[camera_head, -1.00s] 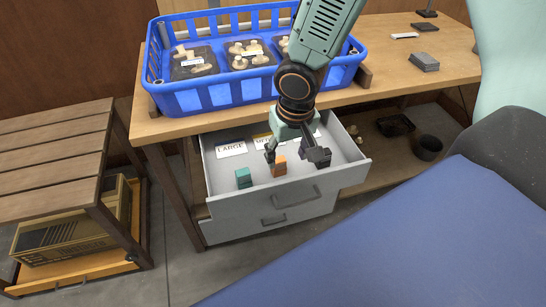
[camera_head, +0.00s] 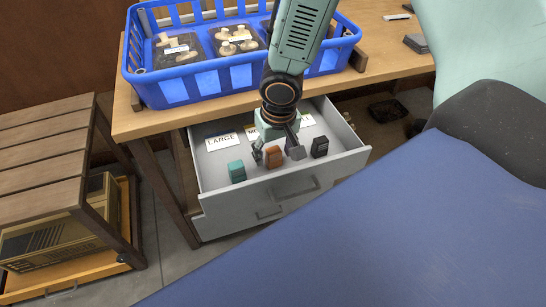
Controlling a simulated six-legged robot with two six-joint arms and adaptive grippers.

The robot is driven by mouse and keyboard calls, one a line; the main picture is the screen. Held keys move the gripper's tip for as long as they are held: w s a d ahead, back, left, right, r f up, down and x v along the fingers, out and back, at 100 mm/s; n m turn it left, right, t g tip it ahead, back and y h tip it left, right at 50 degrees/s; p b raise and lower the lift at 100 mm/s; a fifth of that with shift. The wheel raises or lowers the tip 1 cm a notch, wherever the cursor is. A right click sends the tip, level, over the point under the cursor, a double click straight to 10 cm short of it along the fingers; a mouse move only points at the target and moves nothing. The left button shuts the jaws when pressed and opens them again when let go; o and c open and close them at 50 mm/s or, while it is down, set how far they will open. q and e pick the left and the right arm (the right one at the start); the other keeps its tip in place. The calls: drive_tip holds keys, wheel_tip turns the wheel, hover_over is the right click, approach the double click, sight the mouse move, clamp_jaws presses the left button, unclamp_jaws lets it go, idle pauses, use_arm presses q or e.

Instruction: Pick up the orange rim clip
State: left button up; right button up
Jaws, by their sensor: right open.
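The orange rim clip (camera_head: 273,155) stands in the open drawer (camera_head: 215,178), between a teal clip (camera_head: 237,171) on its left and a dark clip (camera_head: 319,147) on its right. My right gripper (camera_head: 277,152) reaches down into the drawer from above. Its fingers are open, one to the left of the orange clip and one to its right. I cannot tell whether either finger touches it. My left gripper is not in view.
A blue crate (camera_head: 205,83) with trays of mushrooms stands on the wooden table (camera_head: 150,125) behind the drawer. Labels, one reading LARGE (camera_head: 221,141), lie in the drawer. A slatted wooden bench (camera_head: 45,150) is at the left. A blue surface fills the lower right.

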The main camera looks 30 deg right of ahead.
drive_tip(key=shift+f, duration=0.5)
drive_tip(key=shift+w+d+f, duration=0.1)
drive_tip(key=shift+w+f, duration=0.05)
drive_tip(key=shift+w, duration=0.05)
drive_tip(key=shift+s, duration=0.1)
drive_tip(key=shift+c, duration=1.2)
drive_tip(key=c, duration=0.7)
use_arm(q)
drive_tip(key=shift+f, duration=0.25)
use_arm(e)
drive_tip(key=shift+o, duration=0.2)
